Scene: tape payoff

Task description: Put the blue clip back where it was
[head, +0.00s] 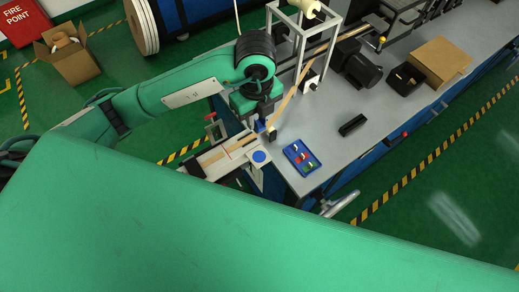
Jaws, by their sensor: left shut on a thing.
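My left gripper (265,129) points down over the near left end of the grey bench. It is shut on a small blue piece, which looks like the blue clip (260,127), next to the tan tape strip. The fingers partly hide the clip, so I cannot tell whether it touches the tape. A blue tray (290,151) lies on the bench to the right and nearer, with small red, green and pale pieces in it. My right gripper is not in view.
A pale plate with a blue disc (259,156) is just below the gripper. A metal frame (301,35) stands behind. A black block (352,125), a black motor (359,68) and a cardboard box (440,62) are on the bench. Bench surface between tray and block is clear.

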